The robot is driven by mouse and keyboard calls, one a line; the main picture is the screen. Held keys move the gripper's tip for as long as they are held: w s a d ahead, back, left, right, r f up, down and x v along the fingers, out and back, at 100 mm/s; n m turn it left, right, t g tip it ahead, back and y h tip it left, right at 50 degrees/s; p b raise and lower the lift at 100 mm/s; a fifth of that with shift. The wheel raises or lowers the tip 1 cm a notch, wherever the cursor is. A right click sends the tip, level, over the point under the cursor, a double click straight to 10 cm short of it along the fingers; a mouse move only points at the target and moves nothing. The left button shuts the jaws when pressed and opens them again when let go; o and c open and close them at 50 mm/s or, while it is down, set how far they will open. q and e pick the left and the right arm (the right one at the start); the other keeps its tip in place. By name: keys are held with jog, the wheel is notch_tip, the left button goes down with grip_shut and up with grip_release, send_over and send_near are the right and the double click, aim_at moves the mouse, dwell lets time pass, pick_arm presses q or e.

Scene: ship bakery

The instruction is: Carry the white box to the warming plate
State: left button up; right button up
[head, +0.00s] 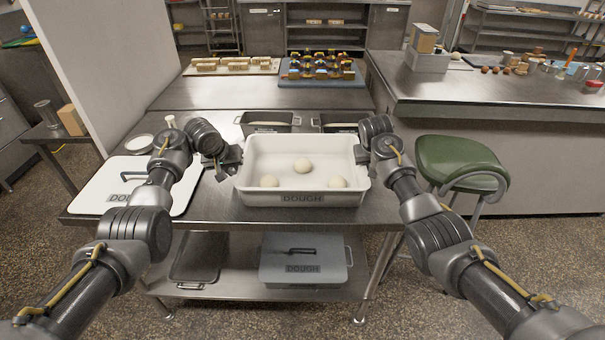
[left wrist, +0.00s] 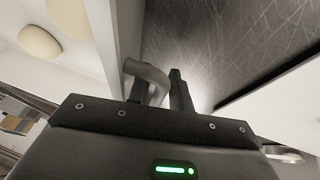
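I cannot tell which surface is the warming plate.
A white lid (head: 105,190) lies left of the box. Two dark tins (head: 268,117) stand behind it. A blue-grey board (head: 345,80) with pastries is at the back. A lidded grey box (head: 300,262) is on the lower shelf. A green stool (head: 460,160) stands right.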

pick_arm(q)
grip_shut()
pick_arm(e)
grip_shut()
pick_arm(q)
jog(key=shift+r, duration=0.1)
pick_arm(e)
jog(key=shift+r, duration=0.1)
